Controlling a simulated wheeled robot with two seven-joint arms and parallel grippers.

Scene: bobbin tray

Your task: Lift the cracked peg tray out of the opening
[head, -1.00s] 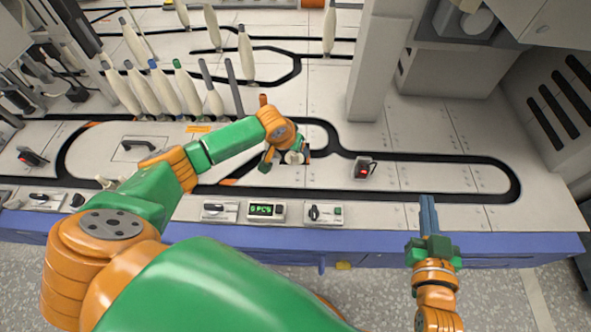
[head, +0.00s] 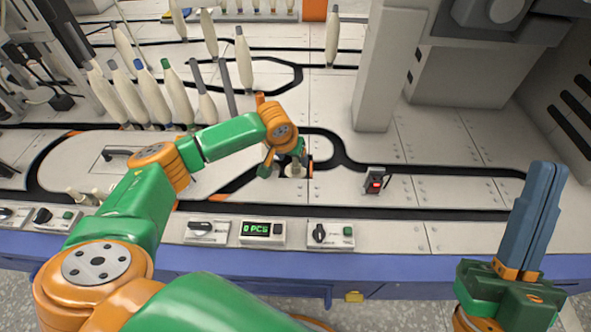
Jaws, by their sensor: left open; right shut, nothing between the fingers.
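A small dark opening (head: 293,170) lies in the white machine top, under my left gripper. My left gripper (head: 283,170) is open and points down at it; the wrist covers much of the spot. A pale rounded piece shows beside the fingers, too small and hidden to tell whether it is part of the cracked peg tray. I cannot make out the tray itself or any crack. My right gripper (head: 548,168) is shut and empty, raised at the right in front of the machine top, its blue-grey fingers pointing up in the picture.
Several cream bobbins (head: 180,98) with coloured tips stand behind and left of my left arm. A small box with a red light (head: 376,183) stands right of the opening. A counter (head: 263,232) and switch boxes line the front edge. A grey pillar (head: 384,70) rises behind.

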